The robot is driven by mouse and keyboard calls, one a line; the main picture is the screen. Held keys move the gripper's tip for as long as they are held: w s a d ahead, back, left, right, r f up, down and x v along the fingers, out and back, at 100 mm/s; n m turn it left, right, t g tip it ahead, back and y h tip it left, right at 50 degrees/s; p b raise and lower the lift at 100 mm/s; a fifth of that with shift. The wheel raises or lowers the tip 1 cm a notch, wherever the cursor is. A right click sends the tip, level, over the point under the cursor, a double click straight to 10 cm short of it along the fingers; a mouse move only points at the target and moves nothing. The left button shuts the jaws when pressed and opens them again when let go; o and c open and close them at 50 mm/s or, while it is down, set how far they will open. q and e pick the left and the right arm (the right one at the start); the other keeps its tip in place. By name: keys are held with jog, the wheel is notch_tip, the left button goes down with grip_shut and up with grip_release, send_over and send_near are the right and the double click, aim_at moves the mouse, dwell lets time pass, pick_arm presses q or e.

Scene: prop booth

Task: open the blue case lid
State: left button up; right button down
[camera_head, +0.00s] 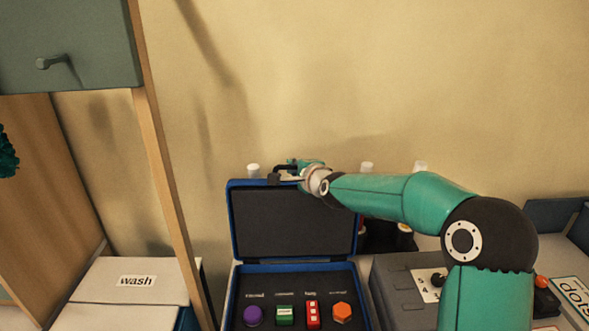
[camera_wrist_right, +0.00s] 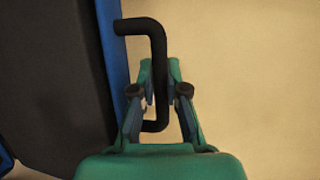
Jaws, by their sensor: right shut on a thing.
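The blue case (camera_head: 232,290) stands at the bottom middle of the head view. Its lid (camera_head: 290,222) is raised and upright, with a dark inner face and a blue rim. The lid's edge (camera_wrist_right: 110,60) also shows at the left of the right wrist view. A black bar handle (camera_wrist_right: 157,45) sticks out from that edge. My right gripper (camera_wrist_right: 158,92) is shut on the handle, with a finger on each side of it. In the head view the right gripper (camera_head: 283,178) is at the lid's top edge. My left gripper is not in view.
A purple piece (camera_head: 253,315), a green block (camera_head: 285,315), a red block (camera_head: 312,315) and an orange piece (camera_head: 342,312) sit in the case. A white box marked "wash" (camera_head: 135,281) is at left, beside a wooden post (camera_head: 165,170). A grey case (camera_head: 400,285) is at right.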

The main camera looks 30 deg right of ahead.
jog(key=shift+n+t, duration=0.3)
jog(key=shift+t, duration=0.6)
jog(key=s+a+b, duration=0.1)
jog(key=b, duration=0.1)
jog(key=s+a+b, duration=0.1)
jog(key=s+b, duration=0.1)
jog(key=b, duration=0.1)
jog(key=s+a+b, duration=0.1)
jog(key=s+b, duration=0.1)
jog(key=b, duration=0.1)
jog(key=c, duration=1.4)
grip_release()
jog(key=shift+c, duration=0.2)
jog(key=shift+r, duration=0.1)
jog(key=v, duration=1.2)
jog(key=shift+a, duration=0.15)
